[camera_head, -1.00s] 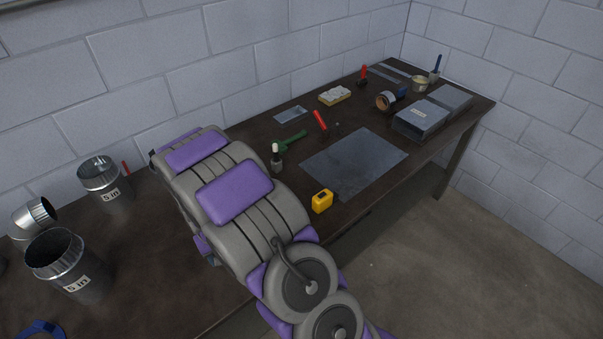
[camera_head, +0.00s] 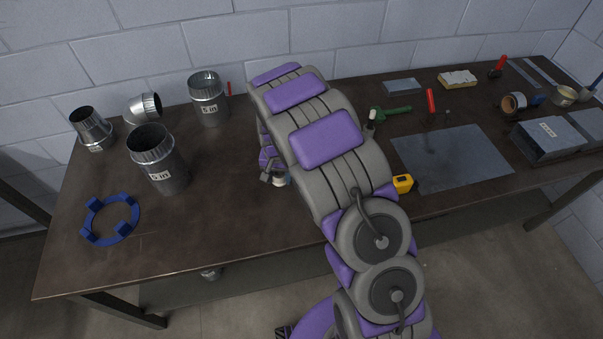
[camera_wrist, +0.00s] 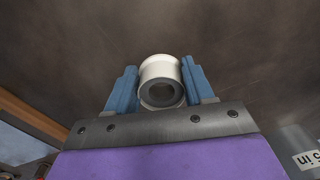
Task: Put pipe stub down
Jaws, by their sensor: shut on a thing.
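The pipe stub (camera_wrist: 160,67) is a short white ring-ended tube with a grey inside. In the wrist view it sits between the two blue fingers of my gripper (camera_wrist: 160,88), which is shut on it. In the head view a small white part of the stub (camera_head: 281,181) shows beside my gripper (camera_head: 272,177), mostly hidden by my arm. The stub is over the brown workbench (camera_head: 225,215); I cannot tell whether it touches the top.
Metal ducts stand at left, including the 5 in duct (camera_head: 160,165) and another labelled duct (camera_head: 208,100). A blue ring (camera_head: 110,217) lies at front left. A yellow tape measure (camera_head: 402,184) and a metal sheet (camera_head: 452,157) lie right of my arm. Bench between the ducts and my arm is clear.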

